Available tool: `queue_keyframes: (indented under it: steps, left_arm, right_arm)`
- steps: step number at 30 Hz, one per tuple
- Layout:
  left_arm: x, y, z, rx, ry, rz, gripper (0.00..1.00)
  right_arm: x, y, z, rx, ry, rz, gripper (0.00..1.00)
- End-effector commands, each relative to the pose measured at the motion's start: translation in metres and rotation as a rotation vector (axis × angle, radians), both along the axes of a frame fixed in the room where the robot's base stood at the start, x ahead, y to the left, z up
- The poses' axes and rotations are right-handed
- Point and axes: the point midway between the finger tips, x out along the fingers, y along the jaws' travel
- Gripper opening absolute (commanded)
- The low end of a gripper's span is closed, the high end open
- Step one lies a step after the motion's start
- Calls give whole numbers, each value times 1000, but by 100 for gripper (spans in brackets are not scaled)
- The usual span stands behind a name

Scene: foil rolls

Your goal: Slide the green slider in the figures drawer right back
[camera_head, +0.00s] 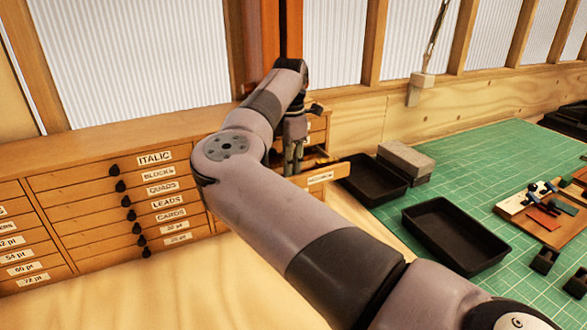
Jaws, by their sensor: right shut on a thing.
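A drawer (322,177) with a pale label stands pulled out of the wooden cabinet, right of my right arm's elbow. Its label is too small to read, so I cannot confirm it is the figures drawer. My right gripper (293,160) points down into this open drawer, behind its front. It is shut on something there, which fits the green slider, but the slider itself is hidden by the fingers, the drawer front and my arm. How far back the slider sits cannot be seen. My left gripper is out of view.
Shut, labelled drawers (155,190) with dark knobs fill the cabinet at left. Two black trays (455,235) (372,182), a grey block (406,160) and a wooden board with small tools (545,212) lie on the green mat (480,150). Bare wood lies front left.

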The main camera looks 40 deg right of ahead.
Motion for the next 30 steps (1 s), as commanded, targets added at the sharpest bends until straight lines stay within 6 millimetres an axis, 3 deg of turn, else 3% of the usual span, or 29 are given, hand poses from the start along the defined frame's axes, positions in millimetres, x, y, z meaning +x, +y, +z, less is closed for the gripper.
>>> queue_keyframes:
  steps: [4,5,6,9,15,19,23,30]
  left_arm:
    - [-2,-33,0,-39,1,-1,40]
    - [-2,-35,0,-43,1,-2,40]
    - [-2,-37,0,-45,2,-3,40]
    - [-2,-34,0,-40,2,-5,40]
    - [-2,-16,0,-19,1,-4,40]
    - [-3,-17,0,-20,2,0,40]
    - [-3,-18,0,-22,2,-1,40]
    - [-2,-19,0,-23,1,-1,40]
  right_arm:
    - [-1,1,-3,4,4,2,0]
    - [-1,1,-3,4,4,2,14]
    - [-1,1,-3,3,4,2,17]
    - [-1,0,-3,2,4,1,22]
    - [-1,-1,-3,1,5,-1,22]
    - [-1,-2,2,-1,3,-1,22]
    - [-1,-2,20,-1,3,0,22]
    - [0,-2,71,-1,1,2,22]
